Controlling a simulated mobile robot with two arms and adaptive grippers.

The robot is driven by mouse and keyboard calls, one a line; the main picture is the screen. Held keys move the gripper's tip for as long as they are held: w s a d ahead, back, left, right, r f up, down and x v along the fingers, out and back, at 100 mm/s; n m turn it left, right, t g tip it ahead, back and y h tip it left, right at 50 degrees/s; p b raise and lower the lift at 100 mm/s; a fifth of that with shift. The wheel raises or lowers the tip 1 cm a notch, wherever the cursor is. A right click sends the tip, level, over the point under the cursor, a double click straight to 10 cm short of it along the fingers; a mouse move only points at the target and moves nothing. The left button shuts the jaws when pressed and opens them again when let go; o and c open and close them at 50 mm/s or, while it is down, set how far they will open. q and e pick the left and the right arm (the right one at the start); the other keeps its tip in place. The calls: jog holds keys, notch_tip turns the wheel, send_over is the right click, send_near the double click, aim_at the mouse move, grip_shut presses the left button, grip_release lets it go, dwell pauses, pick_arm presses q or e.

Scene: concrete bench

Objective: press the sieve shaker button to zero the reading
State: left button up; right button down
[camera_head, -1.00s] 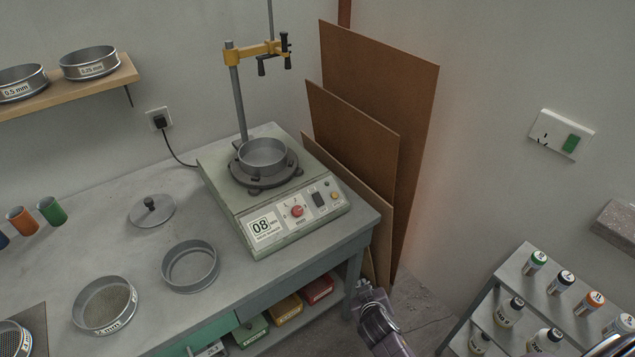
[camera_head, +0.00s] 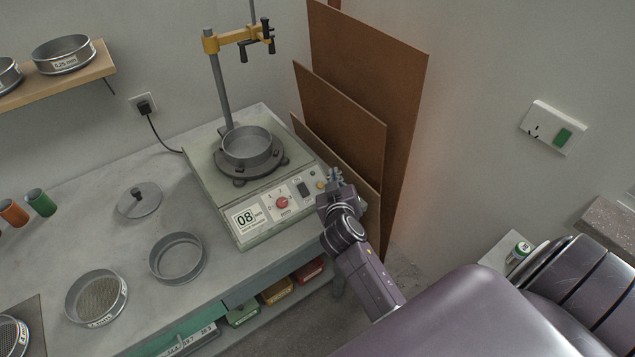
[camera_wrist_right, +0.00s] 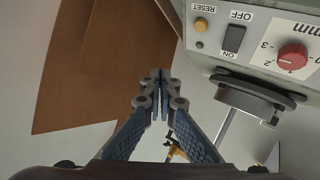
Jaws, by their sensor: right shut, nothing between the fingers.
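The sieve shaker (camera_head: 205,180) stands on the bench, with a display (camera_head: 246,219) reading 08, a red knob (camera_head: 282,202) and a dark switch (camera_head: 303,189) on its sloped front panel. A small yellow button (camera_head: 320,184) sits at the panel's right end. In the right wrist view the yellow button (camera_wrist_right: 200,25) is labelled RESET, next to the ON/OFF switch (camera_wrist_right: 234,38). My right gripper (camera_head: 335,175) is shut and empty just right of the panel's end. In the wrist view its closed fingertips (camera_wrist_right: 160,76) appear apart from the button. My left gripper is not in view.
Brown boards (camera_head: 375,75) lean on the wall close behind my right gripper. A clamp post (camera_head: 219,85) rises behind the shaker. A lid (camera_head: 139,201) and loose sieves (camera_head: 177,258) lie on the bench (camera_head: 60,240). My right arm covers much of the lower right.

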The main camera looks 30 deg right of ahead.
aim_at(323, 184)
jog(key=shift+w+a+f+b, duration=0.1)
jog(key=shift+w+f+b, duration=0.7)
jog(key=shift+f+b, duration=0.5)
jog(key=shift+w+a+f+b, duration=0.1)
jog(key=shift+w+f+b, duration=0.65)
jog(key=shift+f+b, duration=0.55)
jog(key=shift+w+f+b, duration=0.8)
jog(key=shift+f+b, duration=0.4)
jog(key=shift+b, duration=0.2)
jog(key=shift+w+f+b, duration=0.25)
jog(key=shift+f+b, duration=0.05)
jog(key=shift+b, duration=0.15)
